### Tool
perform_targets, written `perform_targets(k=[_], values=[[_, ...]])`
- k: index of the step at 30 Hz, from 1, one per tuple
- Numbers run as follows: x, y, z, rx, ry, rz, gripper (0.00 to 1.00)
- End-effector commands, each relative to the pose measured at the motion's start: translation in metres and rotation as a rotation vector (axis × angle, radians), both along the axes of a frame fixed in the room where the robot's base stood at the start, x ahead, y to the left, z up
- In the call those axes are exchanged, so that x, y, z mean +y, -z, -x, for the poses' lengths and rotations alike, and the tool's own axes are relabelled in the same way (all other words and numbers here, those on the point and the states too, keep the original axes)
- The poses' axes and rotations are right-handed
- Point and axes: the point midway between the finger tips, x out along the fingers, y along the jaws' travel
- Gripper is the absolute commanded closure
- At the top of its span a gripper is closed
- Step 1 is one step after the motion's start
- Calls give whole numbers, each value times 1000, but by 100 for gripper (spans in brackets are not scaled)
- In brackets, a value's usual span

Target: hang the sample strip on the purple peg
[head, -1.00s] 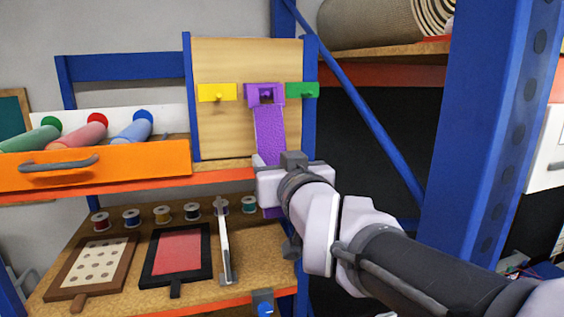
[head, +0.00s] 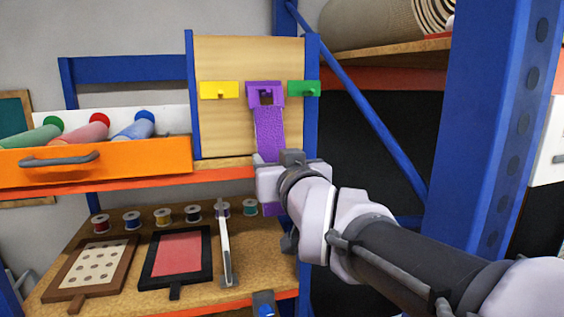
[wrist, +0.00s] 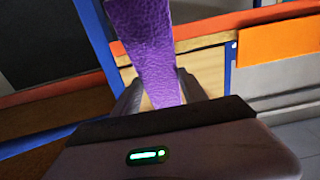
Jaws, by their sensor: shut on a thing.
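The purple sample strip (head: 269,132) hangs upright in front of the wooden board, its wide top end level with the row of pegs. A dark square hole shows in that top end, with a bit of purple in it. The purple peg (head: 266,98) is mostly hidden behind the strip; I cannot tell whether it passes through the hole. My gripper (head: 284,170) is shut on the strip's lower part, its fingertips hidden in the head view. In the wrist view the strip (wrist: 150,55) runs up from between my two fingers (wrist: 160,90).
A yellow peg (head: 219,90) is left of the strip and a green peg (head: 303,88) right of it, both close. A blue upright (head: 311,110) edges the board (head: 225,130). An orange drawer (head: 120,162) with rolls is left. Spools and frames fill the lower shelf (head: 254,262).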

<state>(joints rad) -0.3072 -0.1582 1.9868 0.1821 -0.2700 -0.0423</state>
Motion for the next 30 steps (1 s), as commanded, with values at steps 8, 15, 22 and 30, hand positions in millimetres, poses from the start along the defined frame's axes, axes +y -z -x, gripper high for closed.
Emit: perform_targets(k=[8, 15, 22, 30], values=[[0, 0, 0, 0, 0, 0, 24], [-2, 0, 6, -2, 0, -1, 24], [-20, -3, 70, -5, -1, -4, 24], [-42, -11, 146, -3, -1, -2, 24]])
